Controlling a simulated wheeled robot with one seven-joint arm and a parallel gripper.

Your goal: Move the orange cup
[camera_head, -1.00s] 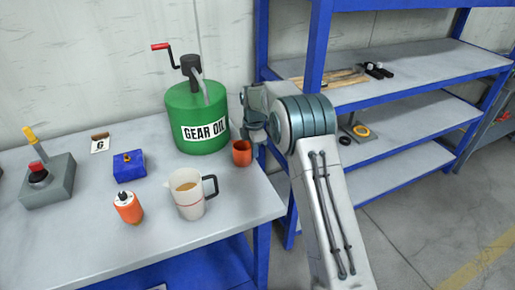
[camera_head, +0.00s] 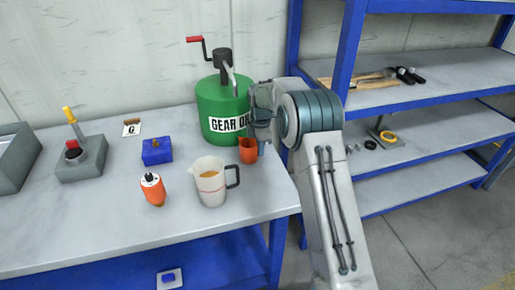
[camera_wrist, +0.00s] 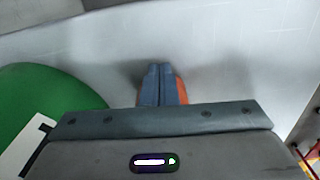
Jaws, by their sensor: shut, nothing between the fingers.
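The orange cup (camera_head: 247,152) stands upright on the workbench, in front of the green gear oil drum (camera_head: 222,108) and behind the measuring jug (camera_head: 211,183). My gripper (camera_head: 262,148) is at the cup's right side in the head view, partly hidden by my wrist. In the wrist view, the two blue-grey fingers (camera_wrist: 161,84) are shut together with nothing between them. Orange edges of the cup (camera_wrist: 182,90) show on both sides of the fingers, which hide most of it. I cannot tell whether the fingers touch the cup.
The drum stands close to the cup and my gripper. A blue-framed shelf (camera_head: 420,130) is on the right. The bench front is clear.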

